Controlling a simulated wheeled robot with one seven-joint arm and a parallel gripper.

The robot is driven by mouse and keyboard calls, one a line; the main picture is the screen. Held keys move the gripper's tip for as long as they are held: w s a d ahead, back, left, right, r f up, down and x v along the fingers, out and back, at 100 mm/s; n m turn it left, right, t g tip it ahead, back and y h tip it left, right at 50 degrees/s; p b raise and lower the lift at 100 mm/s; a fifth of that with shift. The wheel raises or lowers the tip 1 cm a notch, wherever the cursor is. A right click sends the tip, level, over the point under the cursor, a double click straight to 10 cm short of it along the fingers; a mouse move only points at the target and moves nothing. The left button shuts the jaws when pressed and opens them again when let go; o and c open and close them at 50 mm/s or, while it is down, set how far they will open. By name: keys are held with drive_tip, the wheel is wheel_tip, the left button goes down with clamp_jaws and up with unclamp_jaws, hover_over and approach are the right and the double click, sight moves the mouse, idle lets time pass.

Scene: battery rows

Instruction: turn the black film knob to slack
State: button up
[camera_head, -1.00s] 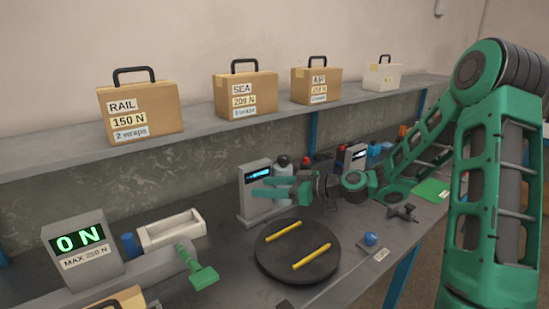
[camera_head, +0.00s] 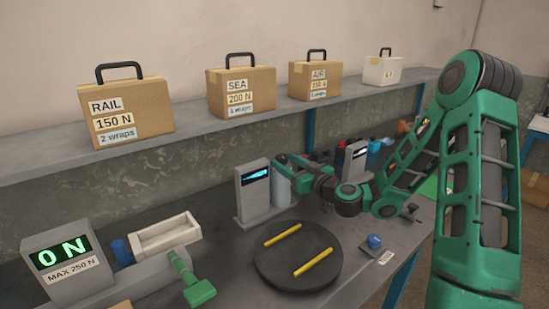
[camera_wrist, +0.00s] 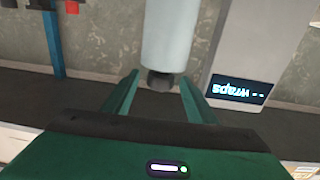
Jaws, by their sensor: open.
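The pale film roll (camera_head: 281,190) stands upright beside the grey display post, with its top hidden behind my gripper in the head view. In the wrist view, which looks inverted, the roll (camera_wrist: 170,35) ends in the black film knob (camera_wrist: 160,81). My gripper (camera_wrist: 159,80) is open, with one green finger on each side of the knob in the picture. Gaps show on both sides; I cannot tell whether the knob is fully between the fingertips. In the head view my gripper (camera_head: 282,160) is at the height of the roll's top.
The grey display post (camera_head: 253,194) stands close to the roll. The black turntable (camera_head: 270,278) with two yellow bars is in front. A blue knob (camera_head: 375,242) sits to its right. A force meter (camera_head: 66,262) reads 0 N at left. Boxes stand on the shelf (camera_head: 190,132) behind.

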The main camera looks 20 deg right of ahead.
drive_tip(key=x, duration=0.6)
drive_tip(key=shift+w, duration=0.2)
drive_tip(key=shift+a, duration=0.1)
drive_tip(key=c, duration=1.1)
